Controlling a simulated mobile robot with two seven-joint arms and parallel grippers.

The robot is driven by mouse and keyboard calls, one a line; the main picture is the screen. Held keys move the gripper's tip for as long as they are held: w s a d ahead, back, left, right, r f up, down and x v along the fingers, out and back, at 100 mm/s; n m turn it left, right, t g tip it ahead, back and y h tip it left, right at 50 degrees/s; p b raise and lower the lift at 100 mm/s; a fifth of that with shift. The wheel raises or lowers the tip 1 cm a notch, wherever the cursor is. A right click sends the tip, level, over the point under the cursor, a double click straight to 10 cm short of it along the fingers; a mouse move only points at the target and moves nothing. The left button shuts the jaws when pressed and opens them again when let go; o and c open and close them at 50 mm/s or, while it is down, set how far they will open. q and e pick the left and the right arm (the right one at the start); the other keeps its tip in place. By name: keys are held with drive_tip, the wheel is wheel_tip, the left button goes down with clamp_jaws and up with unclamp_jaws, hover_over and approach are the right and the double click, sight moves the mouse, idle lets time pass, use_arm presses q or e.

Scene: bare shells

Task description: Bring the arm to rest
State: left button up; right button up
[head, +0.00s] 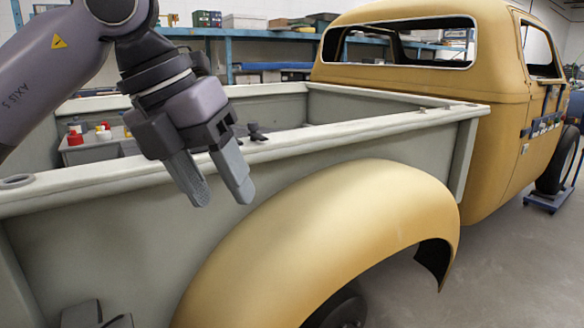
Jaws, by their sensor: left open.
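My left arm (50,75) comes in from the upper left and hangs over the near side wall of a truck bed. My left gripper (222,198) points down, with its two fingers apart and nothing between them. It shows in front of the grey-green bed side, above and left of the yellow fender. I cannot tell how far it is from the wall. At the bottom left edge a dark grey part (95,316) shows, which may be part of my right gripper; its fingers are not clear.
The truck bed's near rail (360,130) runs across the view, with a yellow fender (330,225) below and a yellow cab (490,100) at right. A grey bin (90,152) with red, yellow and white items is in the bed. Blue shelving stands behind. Floor at lower right is clear.

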use_arm(q)
drive_tip(key=s+d+f+g+h+p, duration=0.1)
drive_tip(key=s+d+f+g+h, duration=0.2)
drive_tip(key=d+h, duration=0.35)
drive_tip(key=s+d+f+g+h, duration=0.2)
drive_tip(key=s+d+g+h, duration=0.1)
drive_tip(key=d+g+h, duration=0.3)
drive_tip(key=w+a+f+n+t+y+p, duration=0.1)
drive_tip(key=w+a+f+n+t, duration=0.3)
drive_tip(key=n+t, duration=0.55)
drive_tip(key=w+a+f+n+t+y, duration=0.2)
drive_tip(key=a+f+n+t, duration=0.3)
drive_tip(key=f+n+t, duration=0.4)
drive_tip(key=w+a+f+n+t+y+p, duration=0.1)
drive_tip(key=w+a+f+n+t, duration=0.25)
drive_tip(key=n+t, duration=0.5)
drive_tip(key=s+a+f+n+g+y, duration=0.3)
drive_tip(key=s+f, duration=0.3)
drive_tip(key=f, duration=0.2)
drive_tip(key=s+a+f+n+g+y, duration=0.3)
drive_tip(key=s+a+f, duration=0.1)
drive_tip(key=f, duration=0.5)
drive_tip(key=s+a+f+n+g+y, duration=0.3)
drive_tip(key=s+a+f+n+y, duration=0.1)
drive_tip(key=s+f, duration=0.3)
wheel_tip(320, 180, down, 2)
drive_tip(key=shift+s+a+f+g+p, duration=0.2)
drive_tip(key=shift+s+a+g+p, duration=0.15)
drive_tip(key=shift+p, duration=0.1)
